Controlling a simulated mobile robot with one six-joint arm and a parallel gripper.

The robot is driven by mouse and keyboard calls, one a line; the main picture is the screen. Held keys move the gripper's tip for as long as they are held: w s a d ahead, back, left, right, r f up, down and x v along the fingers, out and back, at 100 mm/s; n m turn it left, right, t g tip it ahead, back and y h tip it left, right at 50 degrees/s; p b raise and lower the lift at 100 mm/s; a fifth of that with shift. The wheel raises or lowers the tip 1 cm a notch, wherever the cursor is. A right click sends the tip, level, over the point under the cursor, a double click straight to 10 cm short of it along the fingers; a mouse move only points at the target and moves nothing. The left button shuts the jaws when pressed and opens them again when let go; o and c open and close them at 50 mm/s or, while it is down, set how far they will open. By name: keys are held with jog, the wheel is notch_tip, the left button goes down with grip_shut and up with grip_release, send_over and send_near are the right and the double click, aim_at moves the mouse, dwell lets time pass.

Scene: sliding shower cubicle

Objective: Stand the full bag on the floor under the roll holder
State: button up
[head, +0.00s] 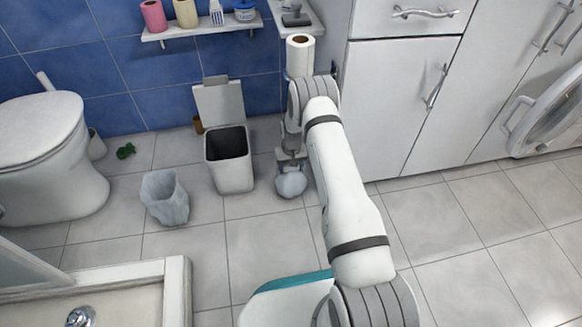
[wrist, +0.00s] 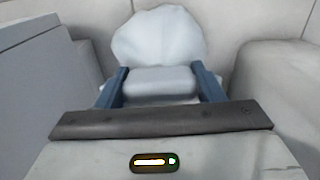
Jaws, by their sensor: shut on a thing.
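The full bag (head: 291,184) is a pale grey, rounded bag just right of the open bin, below the roll holder. In the wrist view the bag (wrist: 158,40) bulges beyond my two blue-grey fingers. My gripper (head: 290,163) points down and is shut on the bag's upper part; it also shows in the wrist view (wrist: 160,82). The bag is at or just above the floor tiles; I cannot tell if it touches. A white paper roll (head: 300,54) stands above, by the wall unit; the holder itself is mostly hidden behind my arm.
A white bin (head: 231,172) with its lid up stands left of the bag. A grey open-topped bag (head: 165,196) stands farther left. White cabinets (head: 405,105) stand right. Floor at front right is clear.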

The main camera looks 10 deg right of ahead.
jog(key=shift+f, duration=0.4)
jog(key=o, duration=1.8)
jog(key=shift+c, duration=0.2)
jog(key=shift+r, duration=0.1)
